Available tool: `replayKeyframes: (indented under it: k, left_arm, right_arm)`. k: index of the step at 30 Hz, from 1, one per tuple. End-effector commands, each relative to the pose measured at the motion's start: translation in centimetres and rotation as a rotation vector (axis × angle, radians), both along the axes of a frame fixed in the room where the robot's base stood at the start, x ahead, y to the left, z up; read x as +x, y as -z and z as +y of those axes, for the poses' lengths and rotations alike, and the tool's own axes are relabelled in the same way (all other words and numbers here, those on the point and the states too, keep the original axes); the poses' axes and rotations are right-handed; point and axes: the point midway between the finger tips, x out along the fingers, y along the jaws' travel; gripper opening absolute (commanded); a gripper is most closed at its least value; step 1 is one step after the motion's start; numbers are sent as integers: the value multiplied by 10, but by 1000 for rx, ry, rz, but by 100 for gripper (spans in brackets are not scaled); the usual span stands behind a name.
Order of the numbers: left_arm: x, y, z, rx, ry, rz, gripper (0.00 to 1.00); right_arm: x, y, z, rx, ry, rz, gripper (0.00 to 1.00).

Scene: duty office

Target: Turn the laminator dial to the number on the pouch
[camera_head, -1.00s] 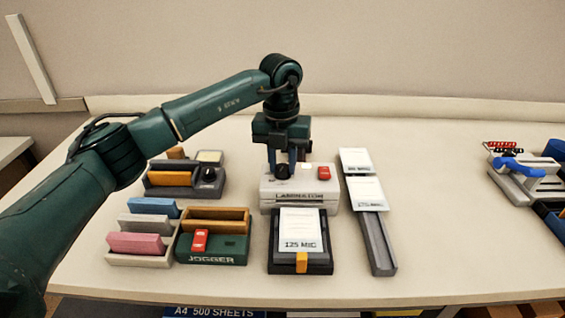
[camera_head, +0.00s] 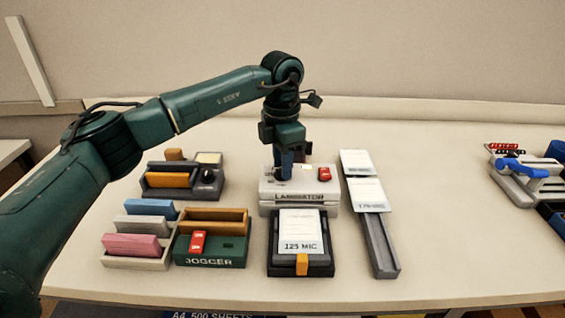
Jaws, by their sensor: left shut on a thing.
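The white laminator (camera_head: 297,198) stands in the middle of the table, with its name on the front and a red switch (camera_head: 324,174) on top at the right. My left gripper (camera_head: 287,172) points down over its top left part and is shut on the dark dial (camera_head: 283,174). The gripper mostly hides the dial, so its setting cannot be read. The pouch (camera_head: 299,230), marked 125 MIC, lies in a black tray (camera_head: 287,268) in front of the laminator. My right gripper is not in view.
Right of the laminator, a grey rail (camera_head: 380,252) holds more pouches (camera_head: 367,194), one apparently marked 175 MIC. Left are the green jogger (camera_head: 228,252), a rack of coloured blocks (camera_head: 137,262) and a dark unit with a knob (camera_head: 208,176). The table's right-centre is clear.

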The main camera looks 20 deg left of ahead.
Motion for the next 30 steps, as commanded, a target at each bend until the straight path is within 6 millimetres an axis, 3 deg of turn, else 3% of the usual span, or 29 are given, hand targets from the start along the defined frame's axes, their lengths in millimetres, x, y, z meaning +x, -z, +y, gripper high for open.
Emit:
replayKeyframes:
  k: [15, 30]
  left_arm:
    - [1, -1, -1, -1, 376, -5, 4]
    - [1, -2, -1, -2, 469, -5, 4]
  right_arm:
    - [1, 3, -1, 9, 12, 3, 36]
    - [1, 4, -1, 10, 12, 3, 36]
